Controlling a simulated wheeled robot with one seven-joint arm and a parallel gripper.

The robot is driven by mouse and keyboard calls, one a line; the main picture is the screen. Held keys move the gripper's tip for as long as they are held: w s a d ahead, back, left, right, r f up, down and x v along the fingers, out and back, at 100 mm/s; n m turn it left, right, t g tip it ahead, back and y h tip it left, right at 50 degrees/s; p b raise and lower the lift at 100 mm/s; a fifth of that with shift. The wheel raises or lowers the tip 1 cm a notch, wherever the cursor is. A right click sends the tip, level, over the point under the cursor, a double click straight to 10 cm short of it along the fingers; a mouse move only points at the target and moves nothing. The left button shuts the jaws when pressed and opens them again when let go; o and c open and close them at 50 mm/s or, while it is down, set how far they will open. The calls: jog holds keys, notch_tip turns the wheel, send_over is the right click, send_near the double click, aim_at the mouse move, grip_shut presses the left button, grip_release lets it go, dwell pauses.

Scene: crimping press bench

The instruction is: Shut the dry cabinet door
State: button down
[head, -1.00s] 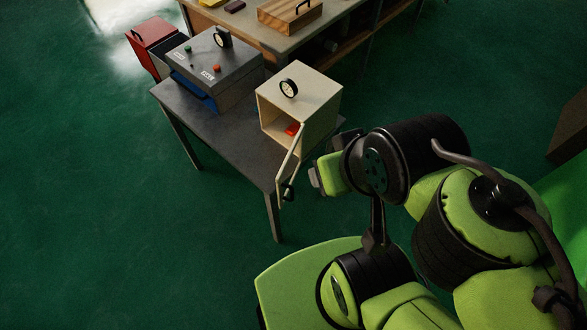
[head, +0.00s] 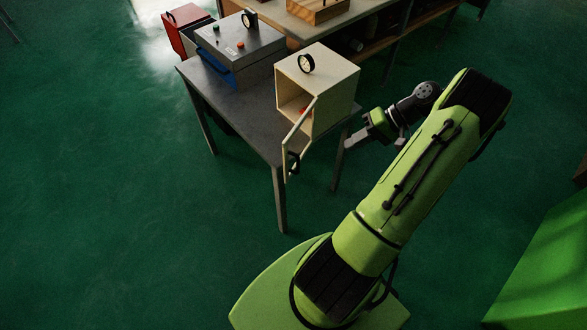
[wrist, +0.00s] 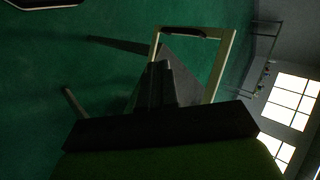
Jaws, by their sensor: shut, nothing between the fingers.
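The dry cabinet (head: 333,98) is a cream box with a round dial on top, standing at the right end of the grey table. Its door (head: 299,140) stands wide open, swung out past the table's front edge, with a dark handle (head: 294,163) low on it. A small red item (head: 303,110) lies inside. My gripper (head: 348,144) is shut and empty, to the right of the door and apart from it, by the table's right end. In the wrist view the shut fingers (wrist: 158,84) point toward a pale frame (wrist: 228,62) with a dark bar, which looks like the door.
A grey press box (head: 240,48) with a blue front handle and buttons stands left of the cabinet on the grey table (head: 250,112). A red bin (head: 184,30) is beyond it. A workbench (head: 350,18) with a wooden box stands behind. The green floor in front is clear.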

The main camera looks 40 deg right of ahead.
jog(key=w+a+r+b+x, duration=0.1)
jog(key=b+x, duration=0.4)
jog(key=x, duration=0.8)
jog(key=shift+a+r, duration=0.2)
jog(key=shift+r, duration=0.2)
jog(key=shift+w+a, duration=0.1)
